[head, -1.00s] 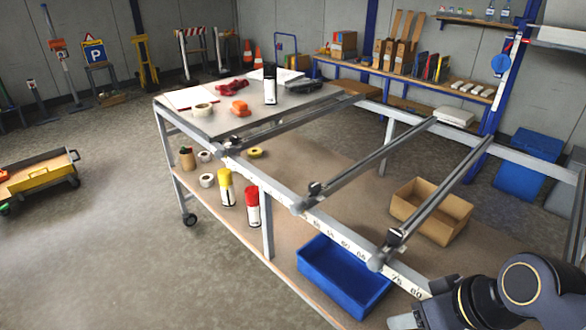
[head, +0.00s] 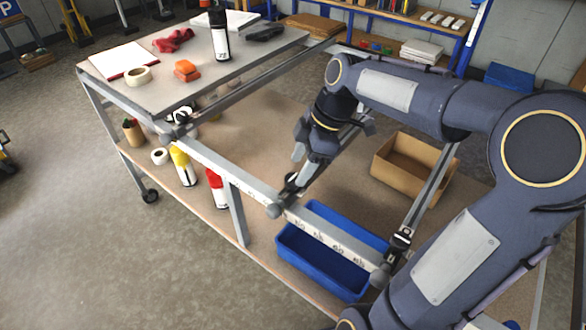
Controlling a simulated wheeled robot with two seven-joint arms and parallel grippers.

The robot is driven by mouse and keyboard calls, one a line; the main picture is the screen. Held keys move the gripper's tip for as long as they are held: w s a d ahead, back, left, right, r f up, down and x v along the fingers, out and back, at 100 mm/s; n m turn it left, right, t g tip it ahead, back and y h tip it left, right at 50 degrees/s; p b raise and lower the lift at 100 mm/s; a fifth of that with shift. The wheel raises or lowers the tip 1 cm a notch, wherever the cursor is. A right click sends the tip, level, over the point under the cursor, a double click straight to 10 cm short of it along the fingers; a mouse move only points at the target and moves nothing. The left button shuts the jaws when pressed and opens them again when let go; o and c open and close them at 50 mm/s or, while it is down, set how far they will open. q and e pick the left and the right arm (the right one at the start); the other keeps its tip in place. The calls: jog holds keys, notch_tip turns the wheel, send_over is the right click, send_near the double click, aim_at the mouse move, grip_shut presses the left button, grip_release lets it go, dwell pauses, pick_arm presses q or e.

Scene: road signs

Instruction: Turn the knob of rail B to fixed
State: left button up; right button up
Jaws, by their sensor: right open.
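Three cross rails span the metal frame of the cart. The left rail (head: 240,88) has a dark clamp with a knob (head: 180,117) at its near end. The middle rail, probably rail B, is largely hidden by my right arm; its dark knob (head: 291,181) shows at the near end. The right rail (head: 431,192) has its own knob (head: 401,238). No rail letters or knob setting are readable. My right gripper (head: 298,161) is open and points down just above the middle rail's knob; I cannot tell whether they touch. My left gripper is not in view.
A number scale (head: 328,239) runs along the frame's front bar. A blue bin (head: 322,272) and a cardboard box (head: 384,181) stand on the lower shelf. Spray cans, tape and a clipboard occupy the left side. Floor at the lower left is clear.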

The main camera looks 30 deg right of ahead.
aim_at(294, 177)
jog(key=shift+x, duration=1.55)
jog(key=c, duration=1)
jog(key=shift+o, duration=0.2)
